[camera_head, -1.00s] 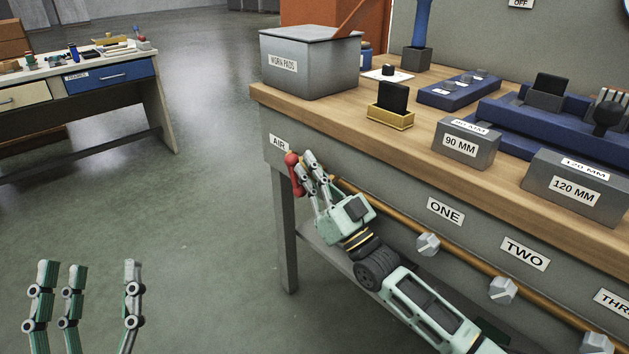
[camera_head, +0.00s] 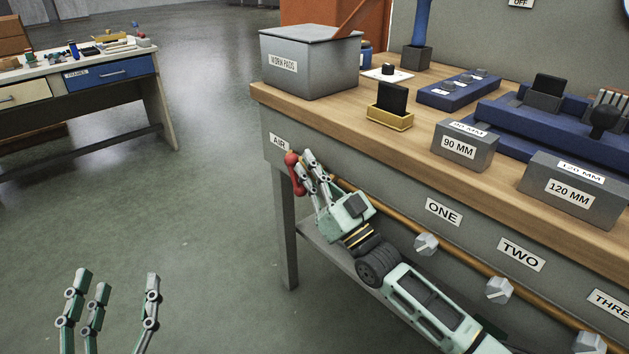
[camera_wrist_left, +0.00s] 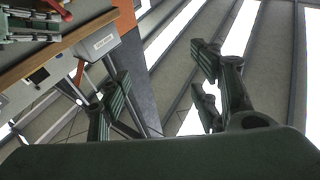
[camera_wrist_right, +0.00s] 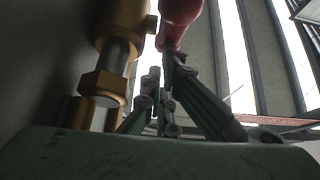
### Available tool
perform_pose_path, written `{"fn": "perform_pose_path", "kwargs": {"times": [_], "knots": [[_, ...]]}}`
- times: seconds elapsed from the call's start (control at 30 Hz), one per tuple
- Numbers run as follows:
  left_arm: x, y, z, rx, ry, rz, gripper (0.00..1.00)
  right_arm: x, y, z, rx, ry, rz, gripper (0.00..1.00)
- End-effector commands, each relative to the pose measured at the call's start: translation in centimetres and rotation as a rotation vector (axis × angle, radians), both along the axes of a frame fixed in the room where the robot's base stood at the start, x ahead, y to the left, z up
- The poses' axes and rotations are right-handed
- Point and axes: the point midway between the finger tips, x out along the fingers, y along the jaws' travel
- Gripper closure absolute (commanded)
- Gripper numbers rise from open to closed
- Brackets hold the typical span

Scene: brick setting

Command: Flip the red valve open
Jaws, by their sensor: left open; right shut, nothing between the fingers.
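The red valve handle (camera_head: 294,170) hangs at the left end of the brass pipe, under the AIR label (camera_head: 279,143) on the bench front. In the right wrist view the red handle (camera_wrist_right: 178,22) is at the top, beside the brass valve body (camera_wrist_right: 118,50). My right gripper (camera_head: 308,164) is shut and empty, its fingertips right beside the red handle; whether they touch it I cannot tell. My left gripper (camera_head: 117,282) is open and empty, low at the left over the floor, far from the valve.
The brass pipe (camera_head: 380,206) runs right along the bench front past grey knobs (camera_head: 426,244) labelled ONE and TWO. The wooden benchtop (camera_head: 330,112) overhangs above. A grey bin (camera_head: 310,64) stands at its left corner. Open floor lies left of the bench.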

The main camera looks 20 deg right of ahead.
Motion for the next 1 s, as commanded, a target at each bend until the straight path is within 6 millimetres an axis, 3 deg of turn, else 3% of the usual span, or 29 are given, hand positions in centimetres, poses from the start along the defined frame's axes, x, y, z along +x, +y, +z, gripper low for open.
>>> {"fn": "perform_pose_path", "kwargs": {"times": [1.0], "knots": [[0.6,0.5,-5.0,0.068,0.258,0.015,0.43,0.2,0.1,0.1,-0.017,0.046,0.000,1.00]]}}
